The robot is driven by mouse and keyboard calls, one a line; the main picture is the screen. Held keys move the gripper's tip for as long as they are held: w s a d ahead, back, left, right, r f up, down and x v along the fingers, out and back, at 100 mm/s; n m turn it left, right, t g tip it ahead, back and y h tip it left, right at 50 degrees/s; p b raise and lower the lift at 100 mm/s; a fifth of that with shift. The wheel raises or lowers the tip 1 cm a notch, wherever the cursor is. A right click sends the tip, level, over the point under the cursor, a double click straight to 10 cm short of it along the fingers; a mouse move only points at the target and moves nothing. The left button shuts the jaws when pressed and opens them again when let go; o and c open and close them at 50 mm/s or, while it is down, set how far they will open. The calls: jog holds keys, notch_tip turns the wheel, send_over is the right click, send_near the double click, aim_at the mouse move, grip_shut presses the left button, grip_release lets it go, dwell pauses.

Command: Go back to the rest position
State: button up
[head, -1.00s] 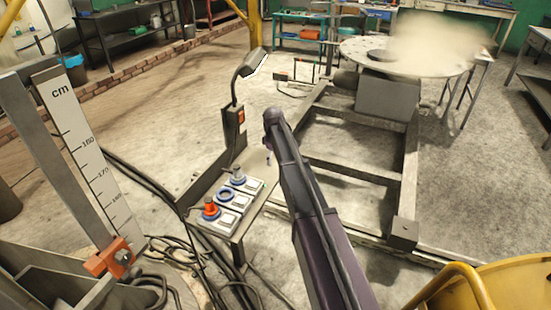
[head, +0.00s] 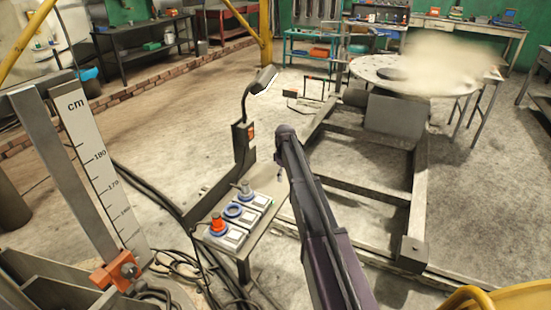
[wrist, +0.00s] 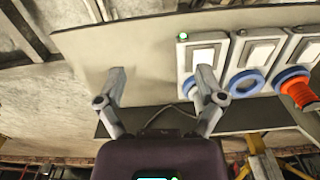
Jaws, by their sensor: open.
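My gripper (wrist: 160,88) is open and empty in the wrist view, its two grey fingers spread apart. The control panel (head: 232,258) has a row of white switch boxes, blue rings and a red-orange knob (head: 218,226). The knob also shows at the right of the wrist view (wrist: 298,92). A green light (wrist: 183,36) glows on the nearest box. In the head view my dark arm reaches up past the panel's right side, and the fingers are mostly hidden.
A desk lamp (head: 262,80) rises behind the panel. A metal frame (head: 415,190) with a round table (head: 395,70) stands to the right, under a beige haze. A cm scale (head: 95,160) stands left. Cables (head: 150,200) lie on the floor. Open floor (head: 170,140) extends behind.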

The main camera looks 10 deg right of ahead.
jog(key=s+a+m, duration=0.2)
jog(key=s+m, duration=0.8)
jog(key=s, duration=2.3)
notch_tip(320, 180, up, 14)
jog(key=p, duration=1.3)
jog(key=shift+w+f+p, duration=0.15)
jog(key=shift+f+p, duration=0.05)
jog(key=shift+p, duration=0.15)
jog(key=shift+a, duration=0.1)
